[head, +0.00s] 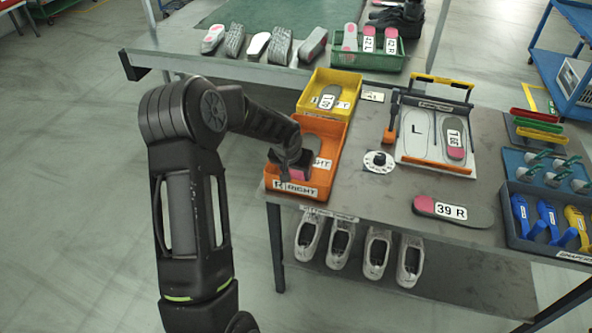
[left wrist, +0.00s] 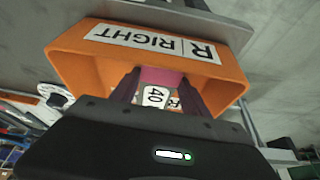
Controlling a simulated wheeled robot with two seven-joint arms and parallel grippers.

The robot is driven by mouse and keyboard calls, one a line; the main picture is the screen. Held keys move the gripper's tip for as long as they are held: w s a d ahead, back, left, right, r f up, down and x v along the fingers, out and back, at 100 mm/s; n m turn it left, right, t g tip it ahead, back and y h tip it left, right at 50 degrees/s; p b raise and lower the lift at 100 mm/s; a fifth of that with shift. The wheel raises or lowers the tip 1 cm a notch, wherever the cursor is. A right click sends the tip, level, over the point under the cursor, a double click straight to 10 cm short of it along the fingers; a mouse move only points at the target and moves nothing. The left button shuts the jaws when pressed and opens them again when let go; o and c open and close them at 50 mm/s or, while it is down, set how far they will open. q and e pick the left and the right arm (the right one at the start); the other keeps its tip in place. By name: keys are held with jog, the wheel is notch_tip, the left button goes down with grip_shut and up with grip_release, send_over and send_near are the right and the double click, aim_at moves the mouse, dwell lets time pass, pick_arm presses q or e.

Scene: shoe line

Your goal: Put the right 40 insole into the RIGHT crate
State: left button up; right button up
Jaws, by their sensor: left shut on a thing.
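The orange crate (head: 331,172) marked "R RIGHT" stands at the left edge of the table. Its labelled wall also shows in the left wrist view (left wrist: 75,62). My left gripper (head: 291,172) is in its near part and is shut on the right 40 insole. In the left wrist view, the insole (left wrist: 159,77) shows its pink end and a "40" label between the fingers. My arm hides most of it in the head view; I cannot tell whether it touches the crate floor. My right gripper is out of view.
A yellow crate (head: 348,79) with an insole adjoins the orange one. A 39 R insole (head: 452,209) lies on the table. A white board (head: 411,147) marked L holds another insole. A round dial (head: 378,161) stands right of the orange crate. Several shoes hang below.

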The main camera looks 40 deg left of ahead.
pick_arm(q)
jog(key=shift+f, duration=0.15)
jog(key=o, duration=1.3)
jog(key=shift+o, duration=0.2)
jog(key=shift+r, duration=0.3)
jog(key=shift+s+r, duration=0.1)
jog(key=shift+r, duration=0.2)
jog(key=b+v, duration=0.1)
jog(key=v, duration=1)
jog(key=shift+s+d, duration=0.1)
jog(key=shift+s, duration=0.05)
